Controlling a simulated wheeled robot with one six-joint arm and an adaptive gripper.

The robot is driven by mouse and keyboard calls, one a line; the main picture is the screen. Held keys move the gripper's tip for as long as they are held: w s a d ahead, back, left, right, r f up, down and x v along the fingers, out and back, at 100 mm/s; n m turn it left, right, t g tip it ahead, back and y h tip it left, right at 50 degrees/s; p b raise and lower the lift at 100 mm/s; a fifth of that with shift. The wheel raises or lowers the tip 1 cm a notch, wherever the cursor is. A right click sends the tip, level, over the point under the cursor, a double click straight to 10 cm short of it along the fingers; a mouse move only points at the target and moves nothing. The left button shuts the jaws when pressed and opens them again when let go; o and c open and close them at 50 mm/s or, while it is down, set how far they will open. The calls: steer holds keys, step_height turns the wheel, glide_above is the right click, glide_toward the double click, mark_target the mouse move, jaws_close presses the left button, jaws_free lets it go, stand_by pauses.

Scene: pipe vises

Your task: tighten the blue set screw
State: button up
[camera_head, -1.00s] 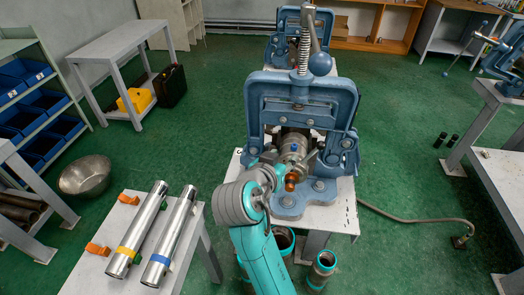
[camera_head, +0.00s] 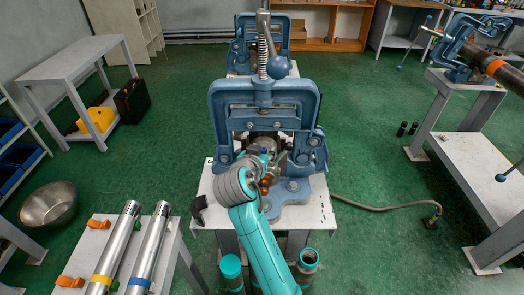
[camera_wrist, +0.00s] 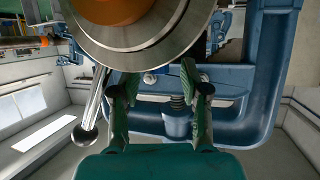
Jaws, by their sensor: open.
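The blue set screw (camera_head: 264,151) is a small blue spot on the grey metal collar (camera_head: 258,144) inside the blue pipe vise (camera_head: 264,98). In the wrist view, a small blue spot that looks like the set screw (camera_wrist: 149,78) sits at the collar's edge, between the fingertips. My gripper (camera_wrist: 157,78) is open, one finger on each side of this spot, with nothing clamped. I cannot tell whether the fingertips touch the collar. In the head view, my teal and grey arm hides most of the gripper. A lever with a ball end (camera_wrist: 84,136) is left of the fingers.
The vise's handle with a blue ball (camera_head: 278,67) stands above its frame. Two steel pipes (camera_head: 150,245) lie on a bench at lower left. A hose (camera_head: 385,205) runs across the floor at right.

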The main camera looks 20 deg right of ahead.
jaws_close()
steer(key=shift+w+m+h, duration=0.1)
steer(key=shift+m+h, duration=0.3)
steer(key=shift+h, duration=0.1)
steer(key=shift+w+a+m+g+h, duration=0.1)
steer(key=shift+a+m+g+h, duration=0.1)
steer(key=shift+m+g+h, duration=0.65)
steer(key=m+g+h, duration=0.2)
steer(key=m, duration=0.1)
steer(key=shift+w+a+r+g, duration=0.1)
steer(key=shift+w+g, duration=0.1)
steer(key=shift+g, duration=0.15)
steer(key=m+g, duration=0.1)
steer(key=g, duration=0.1)
steer(key=m+g+h, duration=0.1)
steer(key=m+g, duration=0.3)
steer(key=shift+w+h, duration=0.25)
steer(key=shift+h, duration=0.1)
steer(key=shift+m, duration=0.25)
